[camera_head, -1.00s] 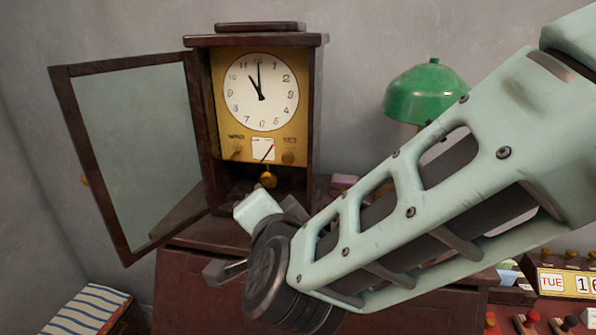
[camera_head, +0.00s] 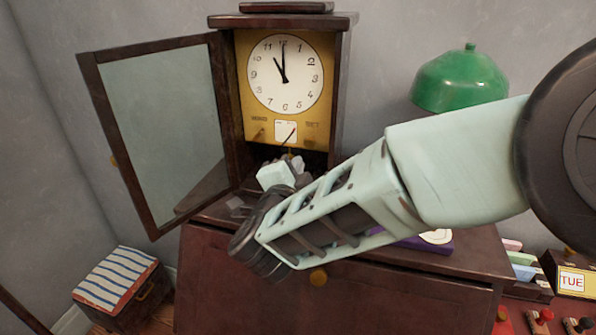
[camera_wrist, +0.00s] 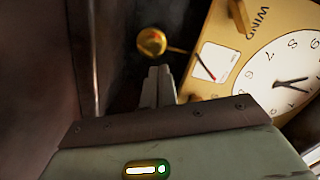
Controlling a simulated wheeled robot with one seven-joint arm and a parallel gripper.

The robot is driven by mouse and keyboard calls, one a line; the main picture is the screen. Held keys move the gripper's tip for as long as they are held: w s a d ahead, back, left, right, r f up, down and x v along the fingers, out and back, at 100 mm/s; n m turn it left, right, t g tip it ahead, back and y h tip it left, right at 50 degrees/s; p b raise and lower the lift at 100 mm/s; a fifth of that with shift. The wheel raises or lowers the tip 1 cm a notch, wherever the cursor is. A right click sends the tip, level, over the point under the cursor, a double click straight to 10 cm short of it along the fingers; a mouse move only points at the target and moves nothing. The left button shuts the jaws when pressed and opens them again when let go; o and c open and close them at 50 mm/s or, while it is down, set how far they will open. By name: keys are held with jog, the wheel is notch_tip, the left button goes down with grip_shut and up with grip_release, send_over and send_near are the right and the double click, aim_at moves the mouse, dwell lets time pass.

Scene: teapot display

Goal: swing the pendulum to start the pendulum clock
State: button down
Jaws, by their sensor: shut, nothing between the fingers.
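The pendulum clock (camera_head: 243,85) has a dark wood case, a gold front and a white dial (camera_head: 286,73). Its glass door (camera_head: 160,125) stands open to the left. In the wrist view the round gold pendulum bob (camera_wrist: 151,41) hangs below the gold panel, just beyond the tips of my gripper (camera_wrist: 159,72). The gripper is shut and empty, and I cannot tell whether it touches the bob. In the head view my gripper (camera_head: 297,164) is at the lower opening of the case and hides most or all of the bob.
The clock stands on a reddish-brown cabinet (camera_head: 350,292). A green lamp (camera_head: 460,79) is at the right, behind my arm. A striped-topped box (camera_head: 118,277) is at lower left. The dark case wall (camera_wrist: 78,50) is close beside my gripper in the wrist view.

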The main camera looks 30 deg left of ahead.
jog(key=shift+w+a, duration=0.2)
jog(key=shift+w, duration=0.4)
jog(key=shift+f, duration=0.1)
jog(key=b, duration=0.2)
jog(key=a+f+m+b, duration=0.1)
jog(key=b, duration=0.1)
jog(key=shift+s+a, duration=0.2)
jog(key=shift+a, duration=0.05)
jog(key=shift+s+a+m+b, duration=0.15)
jog(key=shift+a+m+b, duration=0.2)
jog(key=shift+b, duration=0.35)
jog(key=shift+a+r+m+b, duration=0.25)
jog(key=shift+m+b, duration=0.1)
jog(key=shift+b, duration=0.1)
jog(key=shift+r, duration=0.1)
